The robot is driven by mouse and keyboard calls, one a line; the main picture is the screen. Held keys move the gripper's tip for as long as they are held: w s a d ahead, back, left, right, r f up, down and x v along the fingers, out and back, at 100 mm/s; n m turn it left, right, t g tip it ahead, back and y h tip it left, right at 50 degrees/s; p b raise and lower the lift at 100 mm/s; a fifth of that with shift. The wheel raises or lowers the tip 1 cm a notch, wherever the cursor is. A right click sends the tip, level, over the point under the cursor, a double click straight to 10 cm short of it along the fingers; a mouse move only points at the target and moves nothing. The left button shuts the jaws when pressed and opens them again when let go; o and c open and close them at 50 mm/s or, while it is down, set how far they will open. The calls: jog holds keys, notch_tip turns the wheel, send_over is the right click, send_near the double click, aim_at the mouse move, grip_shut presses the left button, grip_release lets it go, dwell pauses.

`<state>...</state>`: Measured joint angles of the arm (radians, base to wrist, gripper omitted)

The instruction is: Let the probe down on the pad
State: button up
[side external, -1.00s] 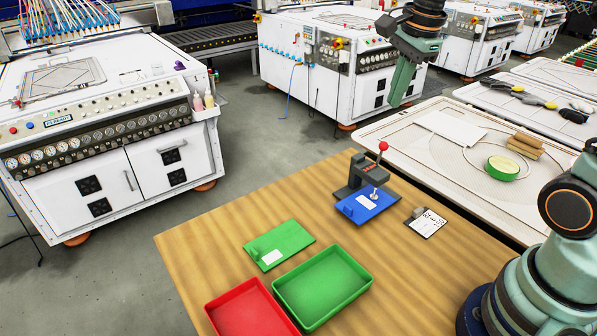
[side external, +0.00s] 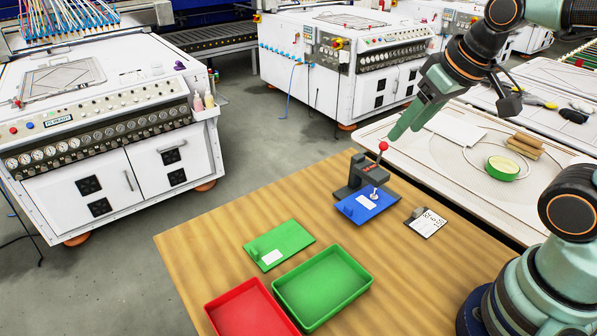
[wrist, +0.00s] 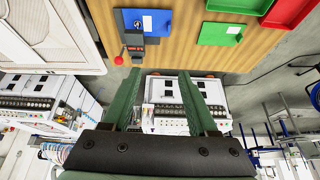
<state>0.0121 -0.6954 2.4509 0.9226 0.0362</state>
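A dark grey gantry (side external: 366,170) stands upright at the back of a blue plate (side external: 383,209) on the wooden table. A lever with a red ball knob (side external: 383,146) rises beside it, and a small pale part (side external: 375,194) sits low at its front. I cannot tell the probe and the pad apart at this size. In the wrist view the red knob (wrist: 119,60) and blue plate (wrist: 133,21) show at the top left. My gripper (side external: 394,136) is above and just right of the knob, apart from it. Its fingers (wrist: 160,84) are open with nothing between them.
A green plate (side external: 282,242), a green tray (side external: 322,287) and a red tray (side external: 250,310) lie towards the front left. A black-and-white tag (side external: 428,224) lies right of the blue plate. Bare wood (side external: 300,205) is left of the gantry.

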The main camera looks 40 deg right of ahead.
jog(key=w+d+m+g, duration=0.3)
jog(key=w+d+m, duration=0.2)
jog(key=w+m, duration=0.15)
jog(key=m+g, duration=0.3)
jog(key=m, duration=0.1)
send_near(384, 142)
jog(key=f, duration=1.1)
jog(key=shift+s+f, duration=0.2)
jog(key=shift+s, duration=0.2)
grip_shut()
jog(key=shift+r, duration=0.1)
dwell(0.4)
